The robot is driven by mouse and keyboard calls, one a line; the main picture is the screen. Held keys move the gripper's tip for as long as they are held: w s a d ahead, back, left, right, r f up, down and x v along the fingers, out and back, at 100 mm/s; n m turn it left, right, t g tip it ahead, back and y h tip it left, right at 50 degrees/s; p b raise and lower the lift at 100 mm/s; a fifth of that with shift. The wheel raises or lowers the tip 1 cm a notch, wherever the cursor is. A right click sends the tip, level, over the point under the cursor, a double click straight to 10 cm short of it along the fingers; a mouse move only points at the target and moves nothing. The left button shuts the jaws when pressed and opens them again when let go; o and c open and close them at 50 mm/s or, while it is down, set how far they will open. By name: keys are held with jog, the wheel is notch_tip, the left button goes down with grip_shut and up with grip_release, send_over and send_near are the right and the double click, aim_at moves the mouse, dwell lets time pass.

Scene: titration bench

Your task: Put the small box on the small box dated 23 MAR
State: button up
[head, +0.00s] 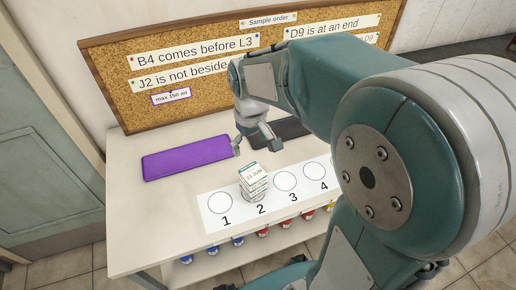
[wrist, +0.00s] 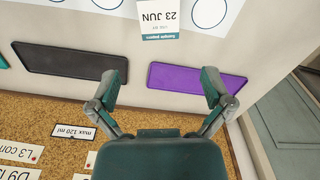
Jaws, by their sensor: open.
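A small white box with its top marked 23 JUN (head: 254,172) sits on top of what looks like a short stack of similar boxes (head: 256,189) at circle 2. Its top also shows in the wrist view (wrist: 159,16), with the date upside down. The lower boxes' dates are too small to read, and I cannot make out 23 MAR. My gripper (head: 255,146) is open and empty, above the table and behind the stack. In the wrist view its fingers (wrist: 164,72) are spread wide, apart from the box.
A white strip (head: 235,200) with numbered circles lies along the front; circles 1, 3 and 4 look empty. A purple mat (head: 187,157) and a black mat (wrist: 70,62) lie behind it. A corkboard (head: 130,105) with notes stands at the back. Coloured-capped items (head: 263,233) are below the front edge.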

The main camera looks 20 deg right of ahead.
jog(key=s+r+m+t, duration=0.2)
jog(key=s+r+t, duration=0.3)
jog(key=s, duration=0.8)
notch_tip(320, 180, up, 3)
jog(key=shift+s+r+m, duration=0.15)
jog(key=shift+s+m, duration=0.2)
jog(key=shift+m, duration=0.05)
